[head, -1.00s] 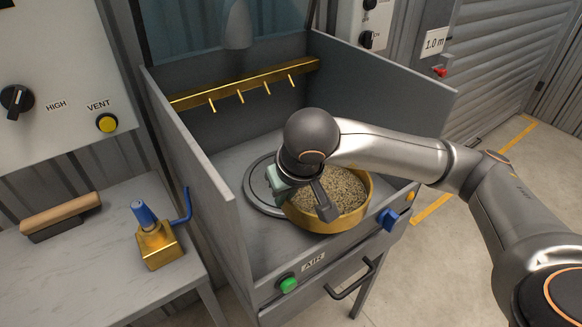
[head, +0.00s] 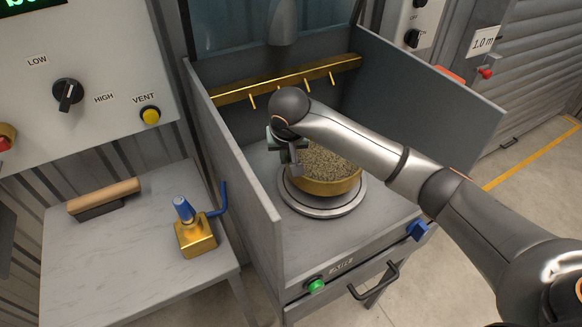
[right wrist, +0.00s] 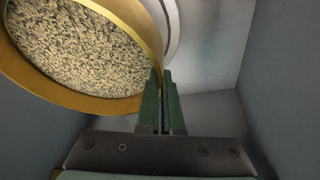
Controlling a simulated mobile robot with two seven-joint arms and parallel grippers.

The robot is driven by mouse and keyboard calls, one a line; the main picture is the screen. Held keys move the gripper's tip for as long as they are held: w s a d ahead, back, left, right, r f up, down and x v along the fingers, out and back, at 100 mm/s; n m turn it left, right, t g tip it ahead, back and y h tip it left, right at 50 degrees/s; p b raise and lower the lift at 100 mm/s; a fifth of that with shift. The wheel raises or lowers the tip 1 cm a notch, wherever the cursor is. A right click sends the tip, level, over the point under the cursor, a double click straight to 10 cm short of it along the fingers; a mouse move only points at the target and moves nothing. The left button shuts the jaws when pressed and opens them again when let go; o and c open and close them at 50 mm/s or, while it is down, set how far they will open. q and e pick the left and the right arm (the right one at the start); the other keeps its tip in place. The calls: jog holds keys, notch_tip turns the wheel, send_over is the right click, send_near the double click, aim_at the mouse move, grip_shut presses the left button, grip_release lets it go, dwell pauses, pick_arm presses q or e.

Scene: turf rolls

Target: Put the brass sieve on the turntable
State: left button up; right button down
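The brass sieve (head: 331,188), a round golden pan filled with speckled grains, is level over the round grey turntable (head: 325,212) inside the grey booth. It looks roughly centred; I cannot tell for sure whether its base touches the turntable. My right gripper (head: 289,166) is at the sieve's left rim in the head view. In the right wrist view, the green fingers (right wrist: 161,98) are nearly together at the brass rim of the sieve (right wrist: 85,98) and appear shut on its wall. Part of the turntable (right wrist: 171,25) shows beyond. My left gripper is not in view.
Booth side walls (head: 430,90) stand on both sides. A brass rail with pegs (head: 290,80) runs along the back. On the left bench are a brass block with a blue handle (head: 196,238) and a wooden-handled tool (head: 103,197).

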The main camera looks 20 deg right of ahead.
jog(key=shift+f, duration=1.9)
jog(key=shift+f, duration=0.15)
jog(key=c, duration=1.5)
grip_release()
jog(key=shift+f, duration=0.1)
jog(key=o, duration=0.4)
jog(key=shift+r, duration=0.35)
jog(key=v, duration=1.1)
jog(key=shift+s+r, duration=0.25)
jog(key=shift+r, duration=0.05)
